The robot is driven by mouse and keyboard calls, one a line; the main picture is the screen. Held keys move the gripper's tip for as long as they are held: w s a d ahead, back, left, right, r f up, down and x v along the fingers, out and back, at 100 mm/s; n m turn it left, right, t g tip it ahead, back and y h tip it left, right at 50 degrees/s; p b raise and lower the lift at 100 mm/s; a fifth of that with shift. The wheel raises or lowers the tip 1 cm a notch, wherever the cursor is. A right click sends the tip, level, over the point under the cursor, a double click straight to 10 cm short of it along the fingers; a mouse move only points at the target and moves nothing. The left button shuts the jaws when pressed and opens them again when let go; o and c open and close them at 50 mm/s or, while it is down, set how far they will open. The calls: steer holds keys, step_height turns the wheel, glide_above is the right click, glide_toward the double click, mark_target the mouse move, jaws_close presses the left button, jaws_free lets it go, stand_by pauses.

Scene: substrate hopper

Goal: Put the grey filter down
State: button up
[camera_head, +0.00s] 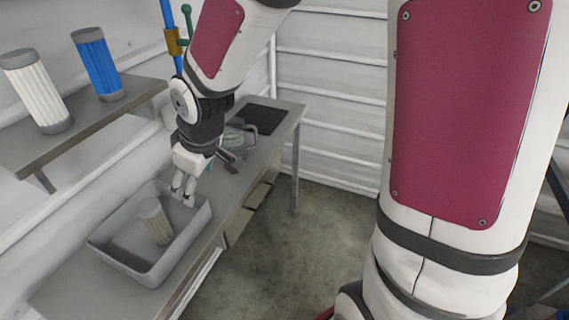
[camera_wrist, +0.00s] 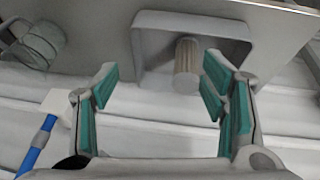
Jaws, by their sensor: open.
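The grey filter (camera_head: 154,220) is a pleated cylinder with grey end caps. It stands, slightly tilted in the picture, inside a grey tub (camera_head: 100,243) on the workbench, touching no finger. In the wrist view the filter (camera_wrist: 187,66) shows beyond the fingers, within the tub (camera_wrist: 143,32). My gripper (camera_head: 184,196) is open and empty, above the tub's far right part. Its teal-padded fingers (camera_wrist: 160,88) are spread apart in the wrist view, with the filter a little right of the middle between them.
A white filter (camera_head: 36,92) and a blue filter (camera_head: 97,63) stand on a wall shelf (camera_head: 82,125) at the left. A blue pipe (camera_head: 168,22) with a green-handled valve rises behind my arm. A clear jug-like item and a dark mat (camera_head: 260,119) lie on the far bench (camera_head: 290,122).

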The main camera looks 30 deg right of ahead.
steer(key=s+d+r+m, duration=0.3)
steer(key=s+r, duration=0.4)
steer(key=s, duration=0.3)
steer(key=s+d+r+m+h, duration=0.1)
steer(key=s+d+r+m, duration=0.3)
steer(key=s+r, duration=0.3)
steer(key=s+d, duration=0.1)
steer(key=s, duration=0.2)
steer(key=shift+s+d+r+t, duration=0.2)
steer(key=shift+s+d+t, duration=0.2)
